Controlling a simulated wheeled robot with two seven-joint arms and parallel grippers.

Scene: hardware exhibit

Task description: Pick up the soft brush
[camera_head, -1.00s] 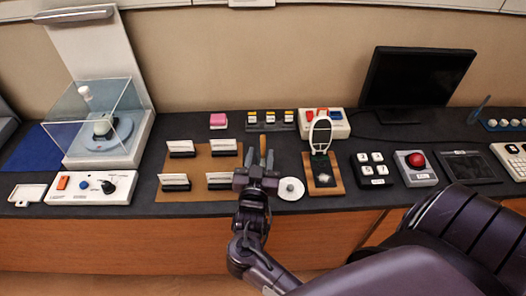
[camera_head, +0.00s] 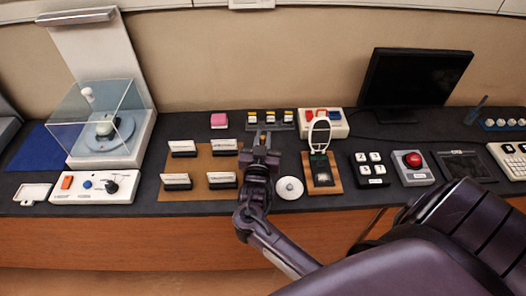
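My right gripper (camera_head: 263,139) reaches over the dark counter from the front, just right of the brown card board. Its fingers are close together around a slim brown handle (camera_head: 263,134), which I take to be the soft brush. Only a small end of the handle shows between the fingertips; the rest is hidden by the gripper, so I cannot see bristles. My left gripper is not in view.
A white round knob (camera_head: 289,188) sits close right of the gripper, and an upright oval stand (camera_head: 319,135) is further right. The brown board (camera_head: 206,163) with several card holders is at left. A switch strip (camera_head: 270,127) lies behind.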

